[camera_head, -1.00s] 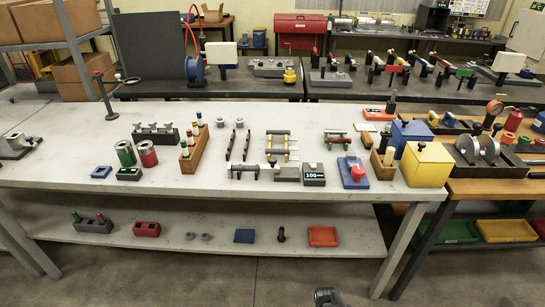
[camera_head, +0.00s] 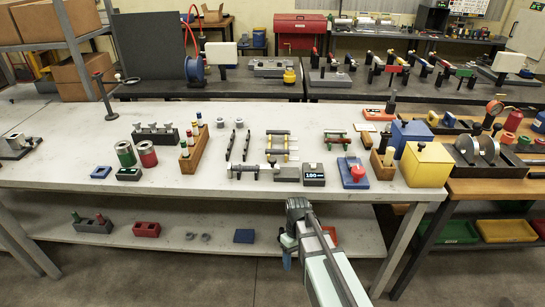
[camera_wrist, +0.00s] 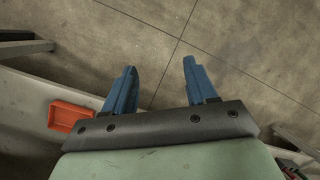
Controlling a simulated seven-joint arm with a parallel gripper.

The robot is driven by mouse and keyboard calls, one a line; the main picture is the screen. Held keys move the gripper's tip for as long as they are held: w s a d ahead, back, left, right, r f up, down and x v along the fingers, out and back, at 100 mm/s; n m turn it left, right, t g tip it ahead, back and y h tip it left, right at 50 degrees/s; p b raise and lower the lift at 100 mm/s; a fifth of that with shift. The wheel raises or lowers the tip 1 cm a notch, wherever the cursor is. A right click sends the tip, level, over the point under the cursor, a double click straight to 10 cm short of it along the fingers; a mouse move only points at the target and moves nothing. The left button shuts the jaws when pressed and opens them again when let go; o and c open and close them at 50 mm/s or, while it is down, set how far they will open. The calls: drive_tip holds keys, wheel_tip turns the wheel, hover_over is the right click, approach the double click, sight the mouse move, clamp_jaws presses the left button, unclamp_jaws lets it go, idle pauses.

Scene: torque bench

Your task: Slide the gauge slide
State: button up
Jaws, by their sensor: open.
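What looks like the gauge slide (camera_head: 253,173) is a low light rail with dark end pieces, lying near the front edge of the white bench. I cannot clearly make out its sliding part. A dark block with a small numbered display (camera_head: 314,178) stands just right of it. My gripper (camera_head: 287,262) is in front of the bench, below the top's front edge and apart from the slide. In the wrist view its two blue fingers (camera_wrist: 160,70) are spread with nothing between them, over the concrete floor. The slide is not in the wrist view.
A blue block with a red knob (camera_head: 355,172) and a yellow box (camera_head: 427,165) stand to the right. Red and green cylinders (camera_head: 147,154) stand to the left. The lower shelf holds a red tray (camera_wrist: 70,116), partly behind my arm in the head view. The bench's front edge lies beside my gripper.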

drive_tip(key=w+a+r+n+t, duration=0.15)
drive_tip(key=w+a+r, duration=0.25)
drive_tip(key=r, duration=0.5)
drive_tip(key=w+a+r+n, duration=0.2)
drive_tip(key=w+a+r, duration=0.15)
drive_tip(key=r, duration=0.65)
drive_tip(key=m+t, duration=0.2)
approach(273, 159)
drive_tip(key=shift+n, duration=0.25)
wheel_tip(273, 159, down, 9)
drive_tip(key=shift+s+a+r, duration=0.1)
drive_tip(key=shift+s+r, duration=0.05)
drive_tip(key=shift+r, duration=0.05)
clamp_jaws()
